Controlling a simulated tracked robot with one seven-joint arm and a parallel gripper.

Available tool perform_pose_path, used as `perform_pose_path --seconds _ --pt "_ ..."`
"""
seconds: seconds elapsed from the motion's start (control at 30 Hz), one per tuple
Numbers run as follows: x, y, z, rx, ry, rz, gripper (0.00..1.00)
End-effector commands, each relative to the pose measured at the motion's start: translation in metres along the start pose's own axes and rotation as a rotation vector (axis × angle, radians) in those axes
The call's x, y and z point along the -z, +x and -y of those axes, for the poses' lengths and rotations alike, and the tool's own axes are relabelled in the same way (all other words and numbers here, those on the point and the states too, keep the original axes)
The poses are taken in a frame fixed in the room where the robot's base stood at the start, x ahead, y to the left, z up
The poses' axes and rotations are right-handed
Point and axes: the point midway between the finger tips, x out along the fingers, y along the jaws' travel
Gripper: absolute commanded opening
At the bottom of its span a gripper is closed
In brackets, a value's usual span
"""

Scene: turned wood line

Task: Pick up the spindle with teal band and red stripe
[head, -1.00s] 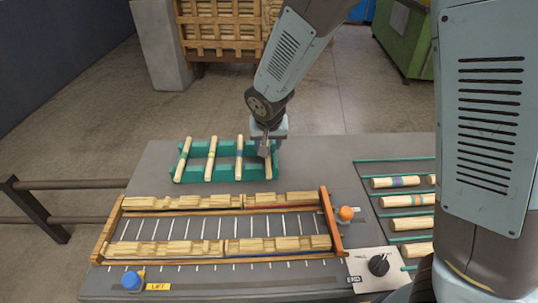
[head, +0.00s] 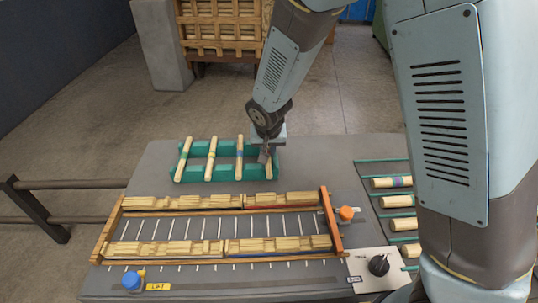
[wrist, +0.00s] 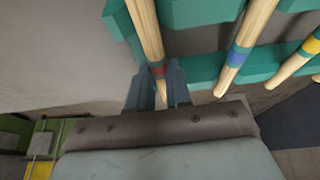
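My gripper (wrist: 159,88) has its two fingers on either side of a pale wooden spindle (wrist: 148,35) in the wrist view. The spindle lies across the teal rack (wrist: 196,13). I cannot tell whether the fingers press on it or stand just clear. In the head view my gripper (head: 265,154) is over the rack's right end, and the spindle (head: 268,172) shows just below it, partly hidden by the fingers.
Left of it on the rack lie a blue-banded spindle (head: 239,165), a yellow-banded one (head: 211,160) and another (head: 183,160). A wooden-framed bed (head: 185,226) fills the table front, with an orange knob (head: 346,213) at its right. Spindles, one purple-banded (head: 392,182), lie far right, partly behind my arm.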

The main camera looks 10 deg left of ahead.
Motion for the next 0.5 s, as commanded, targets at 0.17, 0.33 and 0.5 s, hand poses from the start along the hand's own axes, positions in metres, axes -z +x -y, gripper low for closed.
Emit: perform_pose_path --seconds 0.17,0.33,0.5 --pt "0.0000 0.0000 -0.0002 0.000 0.000 0.000 0.01" --pt "0.0001 -0.0001 -0.0003 0.000 0.000 0.000 0.00" --pt "0.0003 -0.0003 -0.0004 0.000 0.001 0.000 0.00"
